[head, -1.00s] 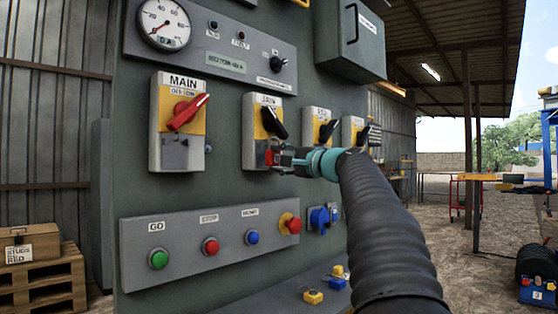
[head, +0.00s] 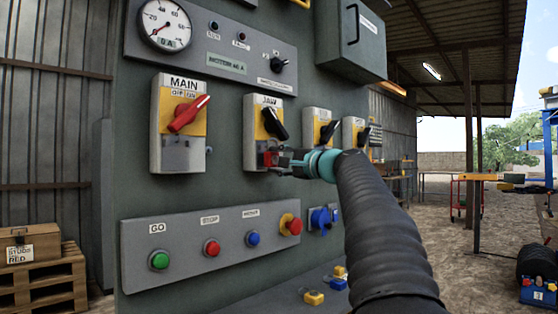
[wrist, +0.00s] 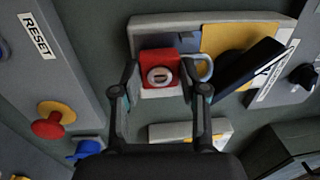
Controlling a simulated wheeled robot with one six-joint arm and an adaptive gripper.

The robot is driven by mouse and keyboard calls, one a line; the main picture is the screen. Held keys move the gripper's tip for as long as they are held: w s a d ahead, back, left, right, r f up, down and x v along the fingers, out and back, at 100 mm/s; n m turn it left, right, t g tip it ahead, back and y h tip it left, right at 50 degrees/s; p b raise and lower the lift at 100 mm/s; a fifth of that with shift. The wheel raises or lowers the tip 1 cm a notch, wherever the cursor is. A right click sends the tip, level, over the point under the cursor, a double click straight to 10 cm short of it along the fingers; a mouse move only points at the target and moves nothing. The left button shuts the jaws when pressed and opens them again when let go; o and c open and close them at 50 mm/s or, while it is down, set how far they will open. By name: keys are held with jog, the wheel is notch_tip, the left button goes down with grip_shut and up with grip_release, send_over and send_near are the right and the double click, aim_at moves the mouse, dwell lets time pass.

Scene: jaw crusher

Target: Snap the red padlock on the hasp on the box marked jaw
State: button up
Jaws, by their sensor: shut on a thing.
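The red padlock (head: 270,158) is between the fingers of my gripper (head: 284,159), at the lower part of the box marked jaw (head: 250,140). In the wrist view the red padlock body (wrist: 160,66) shows its round keyway, with my gripper (wrist: 160,84) shut on its two sides. Its grey shackle (wrist: 204,68) points right there, towards the yellow plate. The grey hasp (wrist: 178,40) is partly hidden behind the padlock. I cannot tell whether the shackle passes through the hasp or is closed.
The box marked main (head: 180,140) with a red handle is to the left. The jaw box's black handle (head: 274,123) is just above the padlock. Two similar boxes are to the right. A button panel (head: 185,235) lies below.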

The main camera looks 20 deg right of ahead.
jog(key=shift+w+a, duration=0.25)
jog(key=shift+w, duration=0.45)
dwell(0.3)
jog(key=o, duration=1.3)
jog(key=shift+c, duration=0.2)
jog(key=b+v, duration=0.2)
jog(key=v, duration=0.7)
jog(key=shift+r+b, duration=0.35)
jog(key=shift+b, duration=0.05)
dwell(0.4)
